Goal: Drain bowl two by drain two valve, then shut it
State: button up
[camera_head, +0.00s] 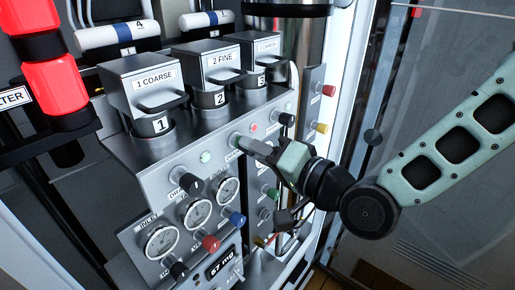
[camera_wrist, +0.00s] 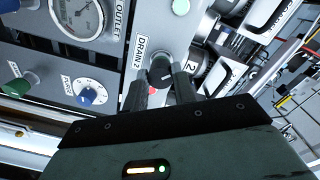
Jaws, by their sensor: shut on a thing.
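The drain two valve is a dark knob (camera_wrist: 160,68) beside the "DRAIN 2" label (camera_wrist: 141,58) on the grey panel. My gripper (camera_wrist: 160,84) is shut on this knob, one finger on each side. In the head view my gripper (camera_head: 250,147) reaches the panel from the right and largely hides the knob. The knob's exact turn is hard to tell.
Bowl one (camera_head: 153,124) and bowl three (camera_head: 262,82) flank bowl two. A drain knob (camera_head: 190,184) sits lower left, above gauges (camera_head: 197,214) and a blue knob (camera_head: 237,219).

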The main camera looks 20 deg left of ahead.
jog(key=m+p, duration=0.1)
jog(key=m, duration=0.7)
jog(key=shift+m+g, duration=0.3)
jog(key=shift+p, duration=0.3)
jog(key=o, duration=1)
